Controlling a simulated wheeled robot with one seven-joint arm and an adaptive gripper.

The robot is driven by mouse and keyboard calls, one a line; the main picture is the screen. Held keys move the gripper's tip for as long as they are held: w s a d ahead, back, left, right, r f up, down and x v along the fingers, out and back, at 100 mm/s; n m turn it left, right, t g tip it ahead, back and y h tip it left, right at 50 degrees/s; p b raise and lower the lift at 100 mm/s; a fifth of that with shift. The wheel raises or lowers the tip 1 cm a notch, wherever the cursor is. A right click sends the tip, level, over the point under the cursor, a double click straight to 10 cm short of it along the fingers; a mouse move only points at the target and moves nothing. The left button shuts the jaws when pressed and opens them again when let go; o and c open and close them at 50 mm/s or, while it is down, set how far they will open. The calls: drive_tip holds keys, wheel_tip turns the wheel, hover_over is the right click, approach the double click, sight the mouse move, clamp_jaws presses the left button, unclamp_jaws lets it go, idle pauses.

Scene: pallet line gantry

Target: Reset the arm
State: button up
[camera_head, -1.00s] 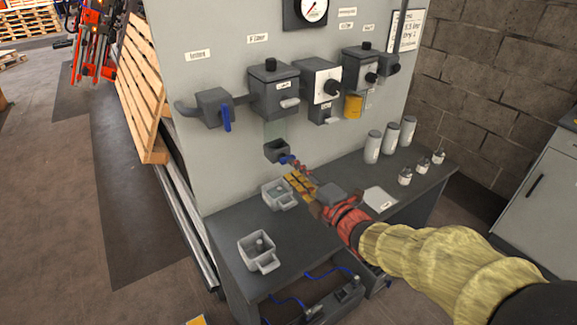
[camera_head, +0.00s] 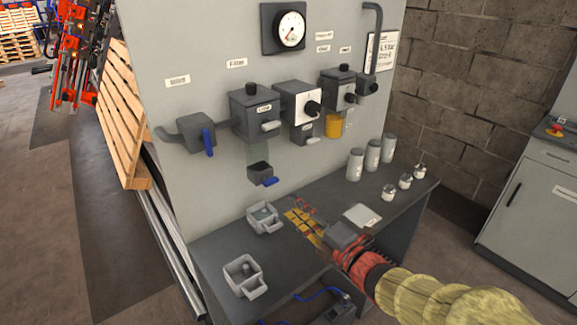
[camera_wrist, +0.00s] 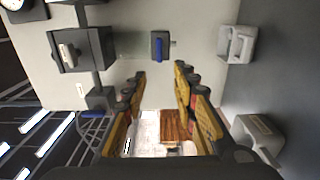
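My gripper (camera_head: 308,222) is over the dark bench in the head view, reaching in from the lower right with a red wrist and a yellow sleeve. In the wrist view my gripper (camera_wrist: 160,82) has its two yellow-padded fingers spread apart with nothing between them. A small dark box with a blue lever (camera_head: 262,174) is on the grey panel, beyond my fingertips and apart from them. It also shows in the wrist view (camera_wrist: 160,46).
Two grey cups (camera_head: 264,218) (camera_head: 244,275) stand on the bench (camera_head: 215,250). Several grey canisters (camera_head: 372,155) and small bottles (camera_head: 404,181) stand at its right. Valve boxes, a yellow cup (camera_head: 334,125) and a gauge (camera_head: 290,28) are on the panel. A wooden pallet (camera_head: 122,125) leans at left.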

drive_tip(key=s+d+f+m+g+h, duration=0.3)
drive_tip(key=d+f+m+h, duration=0.25)
drive_tip(key=d+m, duration=0.25)
drive_tip(key=s+d+f+m+g+h, duration=0.2)
drive_tip(key=d+f+m+h, duration=0.3)
drive_tip(key=d+f+m, duration=0.15)
drive_tip(key=s+d+r+m+g+p, duration=0.1)
drive_tip(key=s+r+m+g+p, duration=0.15)
drive_tip(key=s+m, duration=0.4)
drive_tip(key=s+d+r+m+g+p, duration=0.1)
drive_tip(key=s+r+m+g, duration=0.25)
drive_tip(key=s, duration=0.65)
drive_tip(key=s+a+r+p, duration=0.1)
drive_tip(key=s+r+p, duration=0.1)
drive_tip(key=r, duration=0.3)
drive_tip(key=s+a+r+t+p, duration=0.1)
drive_tip(key=s+a+r, duration=0.1)
drive_tip(key=r, duration=0.4)
drive_tip(key=shift+s+a+r+t+p, duration=0.15)
drive_tip(key=shift+s+a+t+p, duration=0.2)
drive_tip(key=shift+s, duration=0.1)
